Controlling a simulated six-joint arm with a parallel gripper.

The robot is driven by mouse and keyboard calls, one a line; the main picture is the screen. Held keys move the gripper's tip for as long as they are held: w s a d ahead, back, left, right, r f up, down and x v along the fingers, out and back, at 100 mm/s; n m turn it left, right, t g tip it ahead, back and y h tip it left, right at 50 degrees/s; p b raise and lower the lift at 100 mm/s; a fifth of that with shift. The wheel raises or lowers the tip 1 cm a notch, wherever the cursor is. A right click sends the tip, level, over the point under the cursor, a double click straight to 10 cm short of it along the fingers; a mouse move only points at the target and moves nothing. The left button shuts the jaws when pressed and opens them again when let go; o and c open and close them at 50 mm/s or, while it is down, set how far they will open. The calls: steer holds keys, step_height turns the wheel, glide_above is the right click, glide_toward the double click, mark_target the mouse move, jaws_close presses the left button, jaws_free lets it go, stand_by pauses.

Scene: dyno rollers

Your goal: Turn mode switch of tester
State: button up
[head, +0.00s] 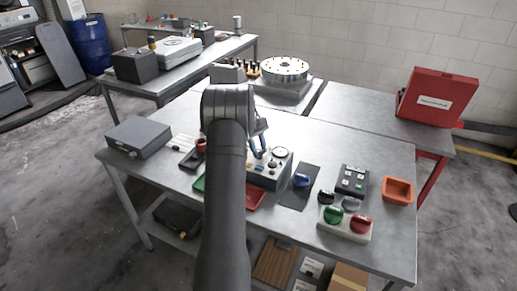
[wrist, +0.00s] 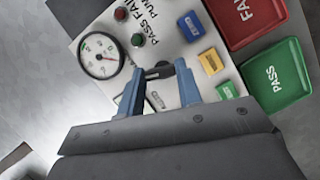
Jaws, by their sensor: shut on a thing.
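The tester (head: 270,172) is a pale-topped box on the front table, with a round gauge (head: 280,152) on top. In the wrist view its panel (wrist: 165,48) shows the white gauge (wrist: 100,55), a red and a green button, and blue and yellow parts. My gripper (head: 260,150) is over the tester panel, and my arm hides part of the area. In the wrist view the two blue-grey fingers of my gripper (wrist: 160,75) are closed on a black knob, the mode switch (wrist: 159,69). The fingers cover its sides, so its setting cannot be read.
A red FAIL tray (wrist: 245,32) and a green PASS tray (wrist: 300,88) lie beside the tester. A blue knob on a dark plate (head: 296,190), a box with green and red knobs (head: 342,234) and an orange bin (head: 398,185) stand to the right. A grey box (head: 138,135) is at left.

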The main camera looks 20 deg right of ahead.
steer(key=shift+d+m+y, duration=0.15)
steer(key=shift+m+y, duration=0.65)
steer(key=shift+m, duration=1.1)
steer(key=o, duration=1)
steer(key=shift+r, duration=0.1)
steer(key=v, duration=0.7)
steer(key=shift+w+r, duration=0.1)
steer(key=shift+w, duration=0.1)
steer(key=x, duration=0.7)
steer(key=shift+s+f, duration=0.2)
steer(key=shift+f, duration=0.05)
